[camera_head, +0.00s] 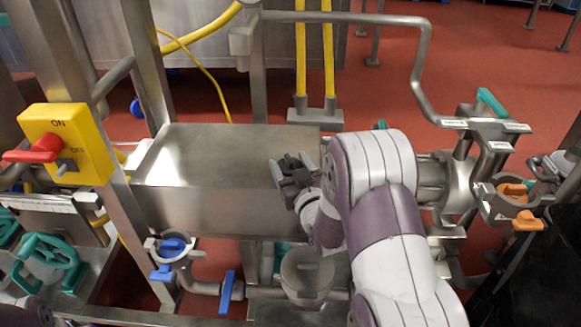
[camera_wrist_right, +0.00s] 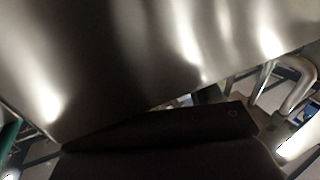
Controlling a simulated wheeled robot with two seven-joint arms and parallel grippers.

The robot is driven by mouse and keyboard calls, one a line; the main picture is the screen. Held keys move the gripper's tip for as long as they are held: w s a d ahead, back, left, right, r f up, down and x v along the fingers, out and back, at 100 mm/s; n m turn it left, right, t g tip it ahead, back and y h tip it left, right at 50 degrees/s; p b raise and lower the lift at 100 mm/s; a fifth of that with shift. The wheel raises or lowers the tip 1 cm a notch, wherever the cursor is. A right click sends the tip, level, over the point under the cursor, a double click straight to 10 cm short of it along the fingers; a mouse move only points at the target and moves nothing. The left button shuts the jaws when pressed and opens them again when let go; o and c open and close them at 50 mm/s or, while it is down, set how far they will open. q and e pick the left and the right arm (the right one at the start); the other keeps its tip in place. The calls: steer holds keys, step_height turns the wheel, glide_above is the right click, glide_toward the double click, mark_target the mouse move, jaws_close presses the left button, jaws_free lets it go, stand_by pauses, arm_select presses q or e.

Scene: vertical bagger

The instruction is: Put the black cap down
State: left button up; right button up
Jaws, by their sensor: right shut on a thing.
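My right gripper (camera_head: 290,172) is over the right part of the brushed steel box (camera_head: 215,155), close to its top surface. It is shut on the black cap, which I cannot clearly tell from the dark fingers at this size. In the right wrist view a dark shape (camera_wrist_right: 170,150) fills the lower middle, with the bright steel surface (camera_wrist_right: 110,60) close in front of it. I cannot tell whether the cap touches the steel. My left gripper is not in view; only a bit of my left arm shows at the bottom left corner.
A yellow switch box (camera_head: 90,140) with a red handle (camera_head: 35,152) stands on a steel post at left. Steel pipes with an orange-handled valve (camera_head: 515,192) are at right. Blue-handled valves (camera_head: 228,290) sit below the box. Much of the box top left of my gripper is clear.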

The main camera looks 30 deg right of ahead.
steer(key=o, duration=0.9)
steer(key=shift+s+f, duration=0.15)
steer(key=shift+f, duration=0.45)
steer(key=shift+o, duration=1.3)
steer(key=shift+s+a+f, duration=0.1)
steer(key=shift+f, duration=0.1)
steer(key=shift+r+p, duration=0.4)
steer(key=shift+p, duration=0.05)
steer(key=shift+r+p, duration=0.35)
steer(key=shift+p, duration=0.05)
steer(key=s+a+p, duration=0.1)
steer(key=s, duration=1)
steer(key=shift+s+a+r, duration=0.15)
steer(key=shift+s+a, duration=0.05)
steer(key=shift+a, duration=0.05)
